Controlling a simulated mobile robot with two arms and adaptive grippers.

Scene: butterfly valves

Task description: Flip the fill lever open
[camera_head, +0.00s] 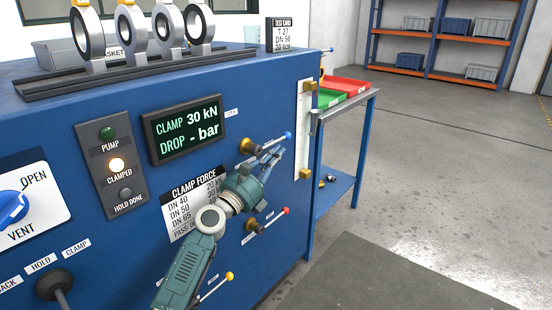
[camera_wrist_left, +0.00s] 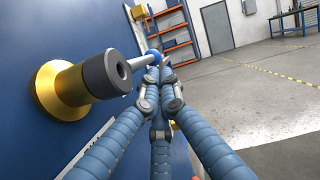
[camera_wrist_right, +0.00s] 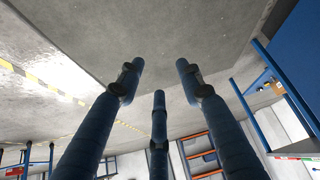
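A lever with a blue ball tip (camera_head: 288,134) comes out of a brass hub (camera_head: 248,146) on the blue panel and points right, slightly up. The label above it is too small to read. In the left wrist view, its dark hub cap (camera_wrist_left: 106,73) is at left and its blue ball (camera_wrist_left: 154,57) is at the fingertips. My left gripper (camera_head: 278,153) has its fingers drawn together beside the ball, seen just below it in the head view. Whether they touch it is unclear. My right gripper (camera_wrist_right: 160,75) is open and empty, over bare floor, away from the panel.
Below are a red-tipped lever (camera_head: 286,210) and a yellow-tipped lever (camera_head: 230,276). The display (camera_head: 186,130) reads clamp 30 kN and the clamped lamp (camera_head: 117,165) glows. A side table with green (camera_head: 330,103) and red (camera_head: 346,85) trays stands just right of the panel. Floor beyond is clear.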

